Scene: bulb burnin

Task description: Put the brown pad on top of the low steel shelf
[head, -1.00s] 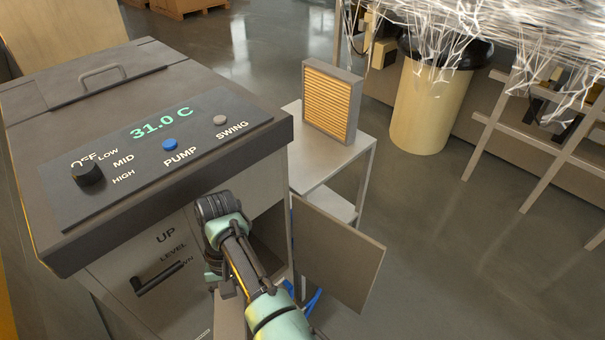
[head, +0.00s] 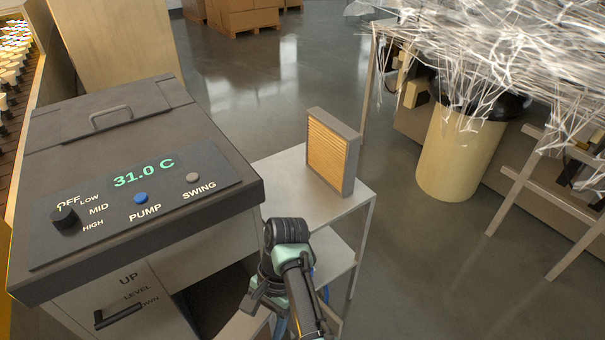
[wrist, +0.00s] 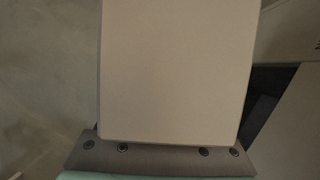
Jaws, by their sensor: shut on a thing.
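The low steel shelf (head: 281,181) stands right of the grey cooler in the head view, with a lower board under its top. A grey-framed pad with yellow-tan slats (head: 327,158) stands upright on the top. My gripper is low in front of the shelf, beside the cooler's dark opening; its fingers are hidden behind my wrist in the head view. In the wrist view my gripper (wrist: 163,152) is shut on a flat beige-grey thing (wrist: 178,70) that fills the middle. Its other faces are hidden, so I cannot tell whether it is the brown pad.
The cooler (head: 110,140) fills the left, with a knob, buttons and a 31.0 C display. A cream bin (head: 460,155) and a rack with white strands (head: 480,50) stand at the right. The shelf's top has bare room left of the slatted pad. Open floor lies behind.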

